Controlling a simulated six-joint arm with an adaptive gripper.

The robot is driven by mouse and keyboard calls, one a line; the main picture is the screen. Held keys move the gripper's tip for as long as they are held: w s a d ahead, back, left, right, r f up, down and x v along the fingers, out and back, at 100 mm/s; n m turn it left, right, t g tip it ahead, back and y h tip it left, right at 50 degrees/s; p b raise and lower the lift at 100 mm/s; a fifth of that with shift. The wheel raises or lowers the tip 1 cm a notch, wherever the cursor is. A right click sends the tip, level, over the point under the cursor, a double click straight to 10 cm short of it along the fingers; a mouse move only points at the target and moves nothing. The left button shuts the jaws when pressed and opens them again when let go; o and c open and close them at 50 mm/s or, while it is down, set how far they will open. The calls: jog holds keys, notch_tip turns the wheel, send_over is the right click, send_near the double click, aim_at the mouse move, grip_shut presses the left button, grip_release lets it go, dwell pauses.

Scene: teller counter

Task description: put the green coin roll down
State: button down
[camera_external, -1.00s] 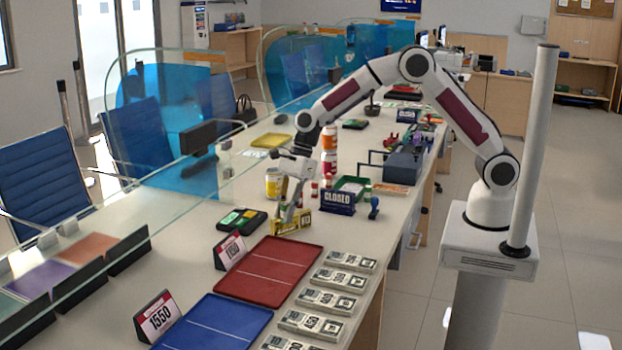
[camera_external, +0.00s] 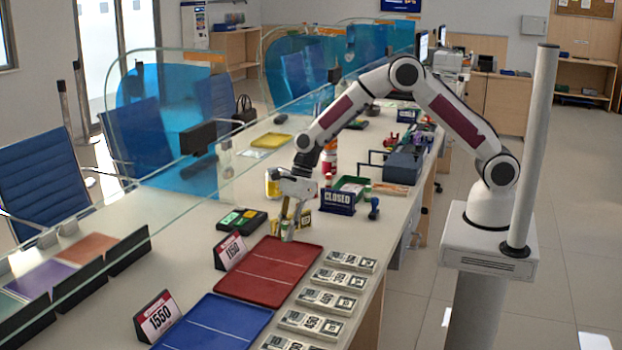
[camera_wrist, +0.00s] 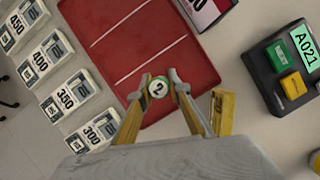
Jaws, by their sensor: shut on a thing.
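My gripper (camera_wrist: 159,92) is shut on the green coin roll (camera_wrist: 159,88), which shows its round end with a "2" between the fingertips in the wrist view. In the outside view the roll (camera_external: 287,229) is a small upright piece below my gripper (camera_external: 288,222), at the far edge of the red tray (camera_external: 262,291). In the wrist view the red tray (camera_wrist: 95,25) lies just beyond the roll. I cannot tell whether the roll touches anything below.
A blue tray (camera_external: 215,325) and several banknote bundles (camera_external: 326,301) lie nearer. A black device with green and yellow pads (camera_external: 242,220) and a price sign (camera_external: 230,250) stand left.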

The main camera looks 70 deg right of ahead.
jog(key=shift+f, duration=1.85)
jog(key=c, duration=1.9)
grip_release()
jog(key=shift+f, duration=0.15)
jog(key=v, duration=1.2)
jog(key=shift+s+d, duration=0.1)
